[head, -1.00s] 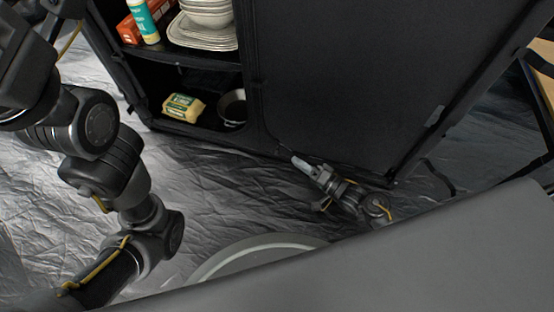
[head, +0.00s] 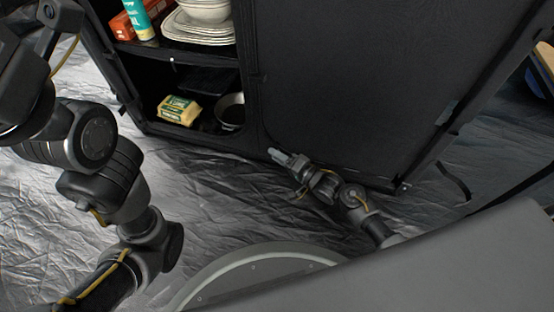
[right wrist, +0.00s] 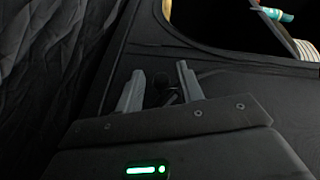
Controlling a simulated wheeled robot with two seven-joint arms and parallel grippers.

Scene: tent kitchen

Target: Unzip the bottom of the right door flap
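The right door flap (head: 355,85) is a black fabric panel, closed over the right side of the dark cabinet. Its bottom edge runs just above the floor. My right gripper (head: 274,154) is low at the bottom left corner of this flap, by the frame strip beside the open left side. In the right wrist view my right gripper (right wrist: 161,80) has its two grey fingers apart, with a small dark rounded piece between them. I cannot tell whether this is the zipper pull, or whether the fingers touch it. My left gripper is out of view; only my left arm shows.
The open left side holds a yellow package (head: 178,110) and a metal bowl (head: 231,111) on the bottom shelf, with stacked dishes (head: 200,22) above. Wrinkled silvery floor (head: 215,195) lies in front. A dark strap (head: 455,182) hangs at the right.

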